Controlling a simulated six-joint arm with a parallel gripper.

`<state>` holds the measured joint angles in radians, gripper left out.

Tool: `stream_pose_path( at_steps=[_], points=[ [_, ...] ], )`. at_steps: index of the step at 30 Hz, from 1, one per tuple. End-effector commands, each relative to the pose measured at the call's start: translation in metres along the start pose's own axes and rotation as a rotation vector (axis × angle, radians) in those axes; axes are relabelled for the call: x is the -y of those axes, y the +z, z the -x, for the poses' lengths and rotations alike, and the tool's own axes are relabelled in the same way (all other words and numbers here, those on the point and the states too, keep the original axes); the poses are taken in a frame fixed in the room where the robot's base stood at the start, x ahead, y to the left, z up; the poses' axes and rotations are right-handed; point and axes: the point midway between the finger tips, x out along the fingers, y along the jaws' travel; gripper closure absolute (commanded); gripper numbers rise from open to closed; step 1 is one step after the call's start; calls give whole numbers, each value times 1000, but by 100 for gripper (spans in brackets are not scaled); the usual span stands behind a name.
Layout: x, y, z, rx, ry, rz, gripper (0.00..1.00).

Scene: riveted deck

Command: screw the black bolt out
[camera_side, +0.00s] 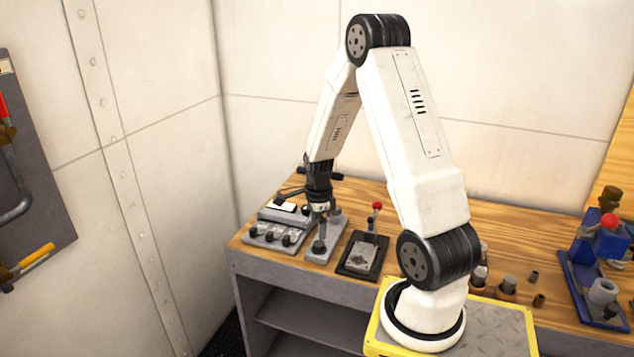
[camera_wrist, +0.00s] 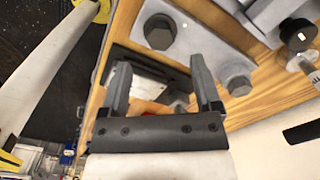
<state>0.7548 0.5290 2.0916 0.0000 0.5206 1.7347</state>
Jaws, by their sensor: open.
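A grey plate (camera_wrist: 203,42) carries two dark hex-headed bolts in the wrist view, one bolt (camera_wrist: 160,31) near the top and another bolt (camera_wrist: 237,80) to the right. My gripper (camera_side: 320,218) is above the plate, pointing down. In the wrist view my gripper (camera_wrist: 160,66) is open, its fingers apart and empty, with neither bolt between them.
A grey panel with black knobs (camera_side: 270,236) stands left of the plate. A black base (camera_side: 348,270) with a red-tipped lever (camera_side: 377,206) stands right of it. A blue fixture (camera_side: 575,275) and small cylinders (camera_side: 508,284) are farther right on the wooden bench (camera_side: 410,205).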

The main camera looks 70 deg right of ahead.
Motion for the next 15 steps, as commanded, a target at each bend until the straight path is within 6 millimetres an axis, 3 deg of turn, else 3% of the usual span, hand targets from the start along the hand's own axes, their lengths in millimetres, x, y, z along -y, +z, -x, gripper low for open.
stream_pose_path(
  at_steps=[15],
  points=[
    [0, 0, -50, 0, 1, 1, 19]
  ],
)
